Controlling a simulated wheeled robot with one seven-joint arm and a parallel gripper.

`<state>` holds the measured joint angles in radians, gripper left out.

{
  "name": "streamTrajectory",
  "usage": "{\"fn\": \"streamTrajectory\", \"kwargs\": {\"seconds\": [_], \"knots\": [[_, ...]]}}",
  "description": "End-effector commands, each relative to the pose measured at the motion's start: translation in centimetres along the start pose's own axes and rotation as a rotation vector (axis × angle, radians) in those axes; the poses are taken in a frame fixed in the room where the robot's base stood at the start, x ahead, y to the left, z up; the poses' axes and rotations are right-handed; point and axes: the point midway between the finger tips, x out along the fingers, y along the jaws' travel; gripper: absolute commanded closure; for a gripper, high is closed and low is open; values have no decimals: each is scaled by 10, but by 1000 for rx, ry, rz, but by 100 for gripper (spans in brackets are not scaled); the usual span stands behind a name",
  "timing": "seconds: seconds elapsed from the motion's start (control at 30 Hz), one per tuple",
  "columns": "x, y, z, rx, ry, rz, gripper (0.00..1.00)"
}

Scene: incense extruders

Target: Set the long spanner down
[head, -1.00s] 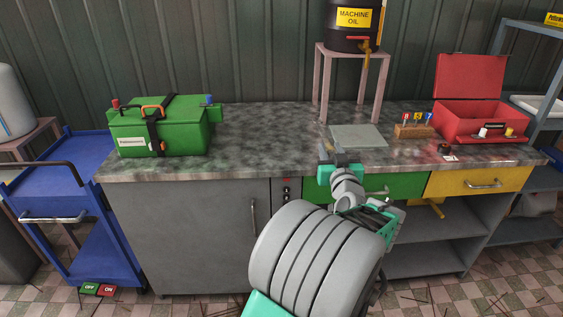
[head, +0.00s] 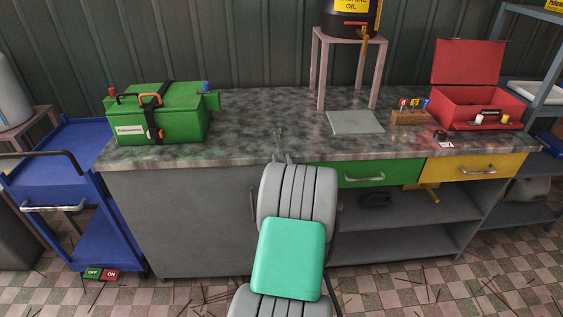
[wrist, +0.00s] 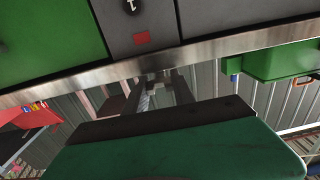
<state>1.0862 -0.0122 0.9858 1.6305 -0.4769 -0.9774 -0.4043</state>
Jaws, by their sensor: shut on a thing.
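My gripper (wrist: 163,88) shows in the wrist view at the front edge of the workbench, its fingers shut on a grey metal piece between them. I take this to be the long spanner, though little of it shows. In the head view my arm hides most of the gripper. Only thin grey tips (head: 279,143) stick up past the arm at the bench's front edge, and I cannot tell finger from spanner there. Whether the spanner touches the workbench top (head: 240,125) cannot be seen.
A green strapped box (head: 165,120) stands on the bench's left. A flat grey plate (head: 355,122), a wooden block with numbered tags (head: 410,118) and an open red toolbox (head: 475,108) are on the right. A stand (head: 350,42) holds an oil drum. The bench middle is clear.

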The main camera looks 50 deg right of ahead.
Motion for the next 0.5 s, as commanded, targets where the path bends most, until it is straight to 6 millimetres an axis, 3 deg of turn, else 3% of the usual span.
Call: {"fn": "streamTrajectory", "kwargs": {"seconds": [0.4, 0.43, 0.5], "knots": [[1, 0, 5, -1, 4, 0, 100], [0, 0, 5, -1, 3, 0, 69], [0, 0, 4, -1, 3, 0, 63]]}}
